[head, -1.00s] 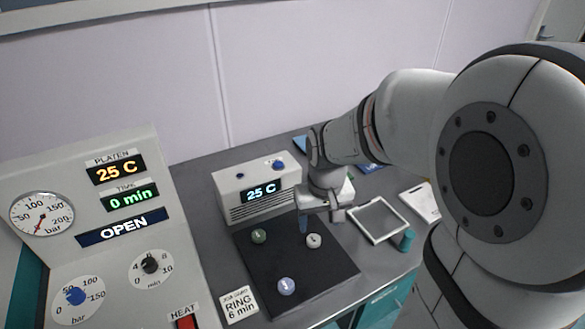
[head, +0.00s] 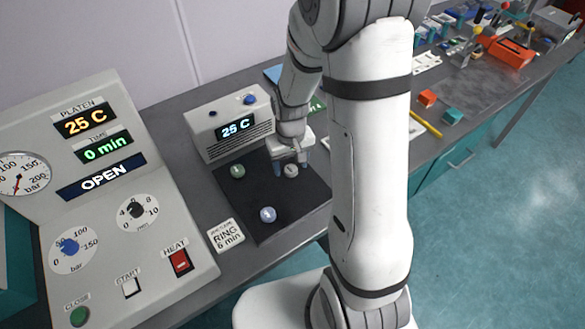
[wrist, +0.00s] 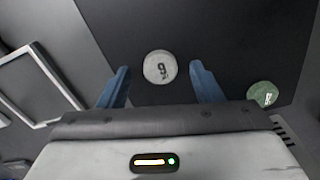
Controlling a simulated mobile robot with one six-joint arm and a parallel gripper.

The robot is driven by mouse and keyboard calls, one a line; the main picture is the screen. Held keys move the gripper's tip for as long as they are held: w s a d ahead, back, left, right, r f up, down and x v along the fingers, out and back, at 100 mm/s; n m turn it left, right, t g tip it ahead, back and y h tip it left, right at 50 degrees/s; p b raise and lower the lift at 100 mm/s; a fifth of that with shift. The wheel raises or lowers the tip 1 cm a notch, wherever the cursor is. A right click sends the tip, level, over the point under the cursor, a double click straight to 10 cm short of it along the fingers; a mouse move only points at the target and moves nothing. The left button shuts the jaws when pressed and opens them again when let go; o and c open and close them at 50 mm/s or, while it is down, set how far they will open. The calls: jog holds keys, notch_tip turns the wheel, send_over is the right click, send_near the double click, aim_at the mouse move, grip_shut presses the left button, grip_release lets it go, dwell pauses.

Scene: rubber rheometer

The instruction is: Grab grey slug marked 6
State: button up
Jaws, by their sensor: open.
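The grey slug (head: 291,171) is a small pale disc lying on the black mat (head: 285,205). In the wrist view the slug (wrist: 160,67) bears a dark digit that looks like a 9 from this side, which fits an upside-down 6. My gripper (head: 290,163) is open and points down, close over the slug. In the wrist view the slug lies between the tips of the two blue fingers (wrist: 160,76), apart from both. Whether the tips are down at mat level I cannot tell.
Behind the mat stands a box reading 25 C (head: 225,115). A RING 6 min card (head: 226,236) lies in front. The press panel (head: 120,200) is at left. A framed tray (wrist: 62,72) shows in the wrist view.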

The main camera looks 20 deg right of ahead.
jog(key=shift+f, duration=0.4)
jog(key=c, duration=1.1)
